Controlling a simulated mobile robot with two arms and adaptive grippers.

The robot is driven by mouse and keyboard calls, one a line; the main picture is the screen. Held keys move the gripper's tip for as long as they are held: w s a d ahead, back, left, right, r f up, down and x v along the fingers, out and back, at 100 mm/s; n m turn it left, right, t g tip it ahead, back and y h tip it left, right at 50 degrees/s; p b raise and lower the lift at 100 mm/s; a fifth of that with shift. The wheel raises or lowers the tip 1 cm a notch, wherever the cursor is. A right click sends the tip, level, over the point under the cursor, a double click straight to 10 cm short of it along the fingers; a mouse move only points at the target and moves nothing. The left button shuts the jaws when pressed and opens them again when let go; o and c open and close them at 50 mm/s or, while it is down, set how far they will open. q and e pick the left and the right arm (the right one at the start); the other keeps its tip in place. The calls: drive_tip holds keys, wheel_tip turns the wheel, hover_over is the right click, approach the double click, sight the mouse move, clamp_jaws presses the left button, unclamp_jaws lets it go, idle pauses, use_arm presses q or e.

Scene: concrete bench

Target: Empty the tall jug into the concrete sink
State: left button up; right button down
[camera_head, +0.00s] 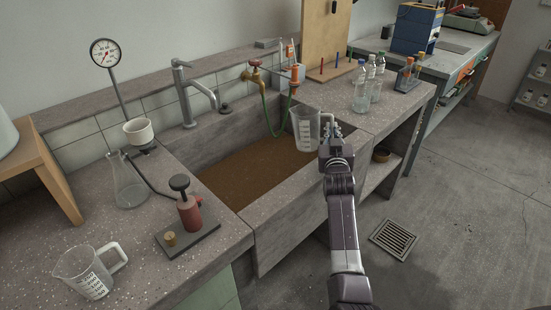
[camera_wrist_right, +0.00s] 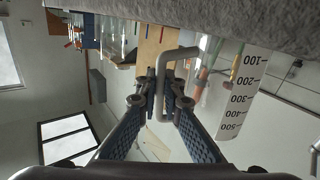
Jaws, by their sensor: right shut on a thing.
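The tall jug (camera_head: 306,131) is clear, with dark graduation marks, and looks about upright at the right end of the concrete sink (camera_head: 283,222). My right gripper (camera_head: 332,137) is shut on the jug's handle, on the jug's right side. In the right wrist view the fingers (camera_wrist_right: 162,103) close around the grey handle (camera_wrist_right: 172,54), and the jug's marked wall (camera_wrist_right: 243,92) is to the right. I cannot tell how much liquid is in the jug, or whether its base touches anything. The sink's floor looks brown. My left gripper is out of view.
Bottles (camera_head: 361,88) stand on the right ledge. A short jug (camera_head: 84,272), a flask (camera_head: 126,183) and a red device (camera_head: 189,211) are on the left bench.

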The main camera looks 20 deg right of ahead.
wheel_tip(320, 180, down, 2)
drive_tip(key=shift+f+m+b, duration=0.1)
drive_tip(key=shift+m+b, duration=0.4)
drive_tip(key=shift+m, duration=0.1)
drive_tip(key=shift+w+r, duration=0.1)
drive_tip(key=shift+r, duration=0.15)
drive_tip(key=shift+w+a+r+p, duration=0.1)
drive_tip(key=shift+p, duration=0.3)
use_arm(q)
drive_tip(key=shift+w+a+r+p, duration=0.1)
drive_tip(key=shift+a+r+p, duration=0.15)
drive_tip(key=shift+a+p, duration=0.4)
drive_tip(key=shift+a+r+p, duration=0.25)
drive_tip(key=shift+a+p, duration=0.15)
drive_tip(key=shift+p, duration=0.4)
use_arm(e)
drive_tip(key=shift+r, duration=1.5)
